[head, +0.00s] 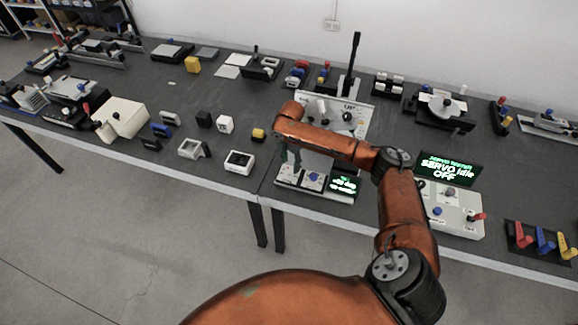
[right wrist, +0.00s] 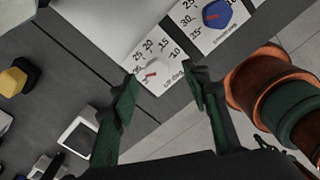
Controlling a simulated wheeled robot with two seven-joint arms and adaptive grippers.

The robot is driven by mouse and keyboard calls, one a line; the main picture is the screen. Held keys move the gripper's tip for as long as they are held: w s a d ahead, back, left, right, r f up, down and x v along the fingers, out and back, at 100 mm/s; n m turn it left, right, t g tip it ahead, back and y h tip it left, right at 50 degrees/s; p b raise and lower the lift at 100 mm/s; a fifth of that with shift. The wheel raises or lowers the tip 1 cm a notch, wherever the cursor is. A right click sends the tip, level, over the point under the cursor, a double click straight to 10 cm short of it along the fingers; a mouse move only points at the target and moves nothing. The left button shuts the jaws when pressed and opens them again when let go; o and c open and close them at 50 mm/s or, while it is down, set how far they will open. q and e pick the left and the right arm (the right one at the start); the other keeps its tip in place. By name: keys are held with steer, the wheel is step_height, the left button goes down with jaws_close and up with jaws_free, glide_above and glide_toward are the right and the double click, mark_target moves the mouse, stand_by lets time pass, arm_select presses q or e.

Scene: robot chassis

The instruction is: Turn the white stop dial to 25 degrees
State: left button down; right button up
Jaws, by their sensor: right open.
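The white stop dial (right wrist: 153,71) with a red pointer mark sits on a white panel in the right wrist view. A printed scale with 10, 15, 20, 25 and 30 runs around it. The exact pointer reading is too small to tell. A blue dial (right wrist: 216,14) with its own scale is beside it, and also shows in the head view (head: 313,176). My right gripper (right wrist: 164,81) is open and empty. In the right wrist view its green fingertips appear on either side of the white dial; contact is not visible. In the head view the right gripper (head: 290,158) hangs over the panel. My left gripper is out of view.
A black display (head: 344,185) with green text stands right of the dials. A larger display reading "SERVO idle OFF" (head: 447,170) is further right. Small blocks and a white-framed box (head: 240,162) lie left.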

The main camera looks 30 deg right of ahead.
mark_target(290, 169)
steer(key=f, duration=0.2)
steer(key=shift+w+f, duration=0.35)
steer(key=shift+f, duration=0.05)
steer(key=shift+s+f, duration=0.15)
steer(key=shift+s, duration=0.05)
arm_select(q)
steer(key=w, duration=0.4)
arm_select(e)
steer(key=shift+w, duration=0.1)
steer(key=c, duration=0.9)
steer(key=shift+c, duration=1.3)
steer(key=shift+a+m+p, duration=0.1)
steer(key=shift+m+p, duration=0.3)
steer(key=shift+p, duration=0.25)
steer(key=m+p, duration=0.4)
steer(key=p, duration=0.1)
steer(key=shift+p, duration=0.4)
arm_select(q)
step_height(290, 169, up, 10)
steer(key=p, duration=0.2)
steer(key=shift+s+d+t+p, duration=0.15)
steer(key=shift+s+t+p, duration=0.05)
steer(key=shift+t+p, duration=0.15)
arm_select(e)
steer(key=shift+m, duration=1.5)
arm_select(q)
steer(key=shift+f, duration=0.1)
